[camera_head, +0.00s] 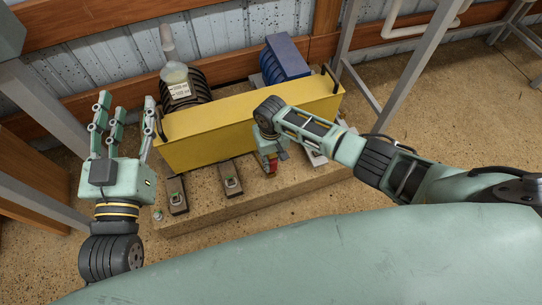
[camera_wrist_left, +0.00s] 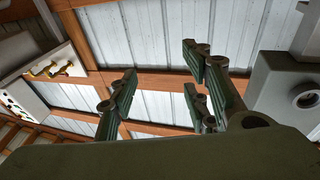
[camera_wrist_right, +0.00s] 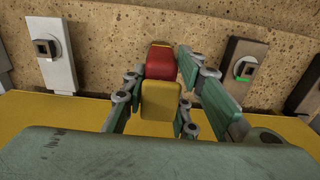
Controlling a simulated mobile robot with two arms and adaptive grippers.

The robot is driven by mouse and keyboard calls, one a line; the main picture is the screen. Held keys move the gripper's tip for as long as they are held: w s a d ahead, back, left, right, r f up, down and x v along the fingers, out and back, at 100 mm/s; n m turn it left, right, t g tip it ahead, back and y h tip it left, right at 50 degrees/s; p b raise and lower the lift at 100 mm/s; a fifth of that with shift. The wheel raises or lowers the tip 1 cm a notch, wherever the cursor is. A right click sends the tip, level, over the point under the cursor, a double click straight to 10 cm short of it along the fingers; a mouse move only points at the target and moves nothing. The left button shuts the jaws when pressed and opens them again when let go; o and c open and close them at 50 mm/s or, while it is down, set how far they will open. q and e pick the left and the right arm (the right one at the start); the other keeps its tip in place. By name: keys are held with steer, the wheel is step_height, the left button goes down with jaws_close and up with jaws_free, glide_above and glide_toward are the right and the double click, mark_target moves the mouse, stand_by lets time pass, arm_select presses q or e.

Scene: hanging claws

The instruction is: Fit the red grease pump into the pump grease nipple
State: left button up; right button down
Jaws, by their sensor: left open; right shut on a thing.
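The red grease pump (camera_wrist_right: 161,64) has a red end and a yellow block (camera_wrist_right: 160,101) in the right wrist view. My right gripper (camera_wrist_right: 158,88) is shut on it, with fingers on both sides. In the head view its red end (camera_head: 271,167) shows below my right gripper (camera_head: 271,152), over the front ledge of the yellow housing. Dark fittings with square sockets stand on the ledge, at left (camera_head: 177,197) and middle (camera_head: 231,181); a pale fitting (camera_wrist_right: 47,52) is on the other side of the pump. I cannot tell which is the pump nipple. My left gripper (camera_head: 122,125) is open, empty and raised at left.
The yellow housing (camera_head: 205,130) has black end handles. Behind it are a black ribbed unit with a clear bottle (camera_head: 174,70) and a blue ribbed motor (camera_head: 287,57). Grey frame legs (camera_head: 402,75) stand at the right. The ledge's front (camera_head: 230,212) is bare.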

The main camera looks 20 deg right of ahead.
steer(key=shift+f+b, duration=0.4)
steer(key=shift+f, duration=0.4)
arm_select(q)
steer(key=r+t, duration=0.1)
steer(key=r, duration=0.1)
steer(key=s+r+t+h, duration=0.1)
steer(key=r, duration=0.1)
steer(key=shift+s+d+r+t, duration=0.1)
steer(key=shift+d+r+t, duration=0.1)
steer(key=shift+r+t, duration=0.15)
arm_select(e)
steer(key=shift+f, duration=0.1)
arm_select(q)
steer(key=shift+s+r, duration=0.1)
steer(key=shift+r, duration=0.1)
arm_select(e)
steer(key=shift+f, duration=0.1)
arm_select(q)
steer(key=shift+s+r+t, duration=0.15)
steer(key=shift+r+t, duration=0.1)
steer(key=shift+r, duration=0.05)
arm_select(e)
steer(key=shift+f, duration=0.15)
arm_select(q)
steer(key=shift+r, duration=0.15)
arm_select(e)
steer(key=c, duration=1.3)
jaws_free()
steer(key=shift+c, duration=0.2)
